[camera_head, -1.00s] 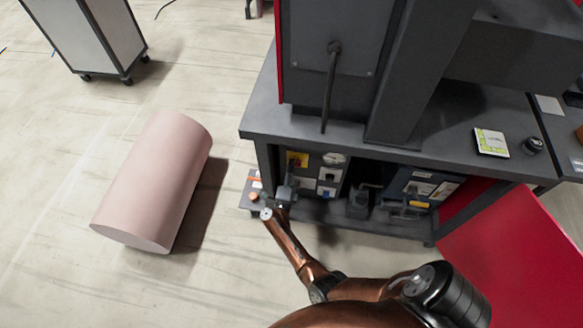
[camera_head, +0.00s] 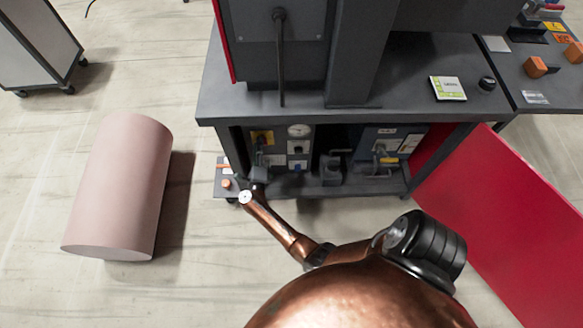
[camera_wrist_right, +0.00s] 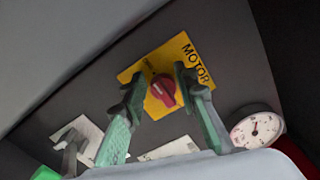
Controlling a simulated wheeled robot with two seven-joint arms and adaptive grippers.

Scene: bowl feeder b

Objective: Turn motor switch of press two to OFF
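The motor switch is a red rotary knob (camera_wrist_right: 164,89) on a yellow plate (camera_wrist_right: 186,47) lettered MOTOR, on a dark panel in the right wrist view. In the head view the yellow plate (camera_head: 262,136) is on the control panel under the press table, and the knob is too small to make out. My right gripper (camera_wrist_right: 157,78) is open, with one finger either side of the knob in the picture. Contact cannot be told. In the head view the right gripper (camera_head: 259,160) is in front of the panel, just below the plate. My left gripper is out of view.
A round gauge (camera_wrist_right: 256,129) is beside the plate. The dark press table (camera_head: 400,105) overhangs the panel. A red panel (camera_head: 510,220) stands at the right. A pink cylinder (camera_head: 120,185) lies on the floor at the left, with open floor around it.

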